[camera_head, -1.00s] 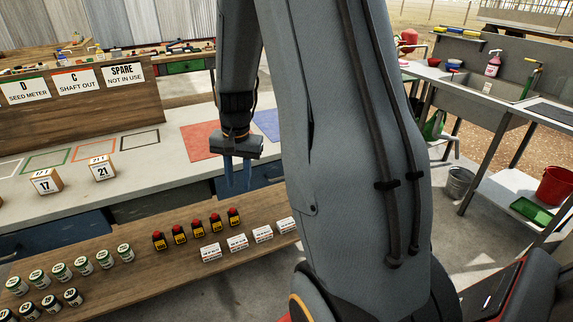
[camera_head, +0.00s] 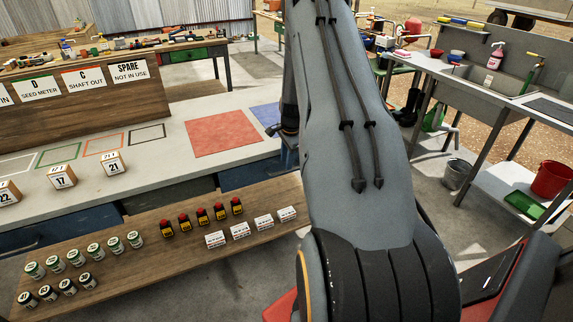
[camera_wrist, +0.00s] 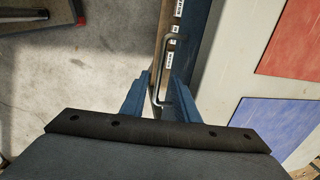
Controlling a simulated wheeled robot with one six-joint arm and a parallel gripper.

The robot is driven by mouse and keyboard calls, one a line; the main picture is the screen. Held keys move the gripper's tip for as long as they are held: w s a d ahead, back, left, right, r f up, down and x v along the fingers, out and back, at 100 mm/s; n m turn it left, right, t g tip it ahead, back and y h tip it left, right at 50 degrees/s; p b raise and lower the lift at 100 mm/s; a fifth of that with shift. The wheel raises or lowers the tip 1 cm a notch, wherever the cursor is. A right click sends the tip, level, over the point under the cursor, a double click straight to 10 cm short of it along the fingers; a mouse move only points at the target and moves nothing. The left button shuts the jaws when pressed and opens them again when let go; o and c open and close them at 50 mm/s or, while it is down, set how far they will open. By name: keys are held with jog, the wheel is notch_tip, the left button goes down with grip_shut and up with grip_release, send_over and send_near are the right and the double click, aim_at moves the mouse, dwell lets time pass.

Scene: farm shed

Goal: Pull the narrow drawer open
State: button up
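My gripper (camera_wrist: 171,82) shows in the wrist view with its two blue fingers apart, one on each side of a grey bar handle (camera_wrist: 160,70). I cannot tell whether either finger touches the handle. The handle is by the front edge of the pale bench (camera_wrist: 222,60). In the head view, drawer fronts sit under the bench, with a blue one (camera_head: 250,173) at the right end near my gripper (camera_head: 289,160). My arm hides most of the gripper there. I cannot tell from this angle whether that drawer is the narrow one or how far it stands out.
A low wooden shelf (camera_head: 130,268) in front of the bench carries jars, red-topped yellow-and-black items and white labelled boxes. Red (camera_head: 222,133) and blue mats (camera_head: 266,115) lie on the bench. A bucket (camera_head: 456,174) and sink stand right. Concrete floor is clear between.

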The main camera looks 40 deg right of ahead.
jog(key=shift+w+f+p, duration=0.2)
jog(key=shift+f+p, duration=0.05)
jog(key=shift+f, duration=0.65)
jog(key=shift+w+f+p, duration=0.15)
jog(key=shift+f+p, duration=0.05)
jog(key=shift+f, duration=0.65)
grip_shut()
